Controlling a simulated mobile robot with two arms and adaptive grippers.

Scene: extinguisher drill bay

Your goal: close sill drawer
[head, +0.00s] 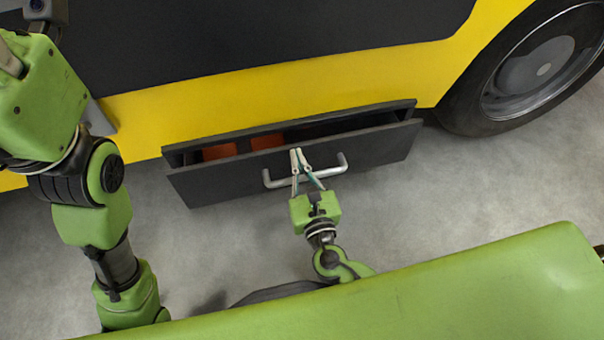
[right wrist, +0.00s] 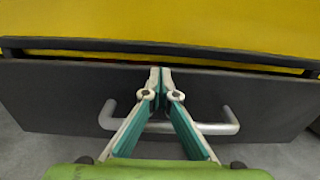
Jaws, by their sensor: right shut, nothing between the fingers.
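The dark grey sill drawer (head: 375,150) juts out open from under the yellow side of a vehicle. Its front panel also shows in the right wrist view (right wrist: 60,98), with a silver bar handle (head: 275,183) across it. My right gripper (head: 298,155) is shut and empty. Its tips are at the upper part of the drawer front, and its fingers cross in front of the handle, which also shows in the right wrist view (right wrist: 215,128). I cannot tell whether the tips touch the panel. My left arm is at the left; its gripper is out of view.
Orange-red items (head: 218,152) lie inside the drawer's left part. The yellow vehicle body (head: 270,85) rises behind the drawer. A black wheel (head: 530,75) stands at the upper right. Bare grey floor (head: 430,200) lies in front of the drawer.

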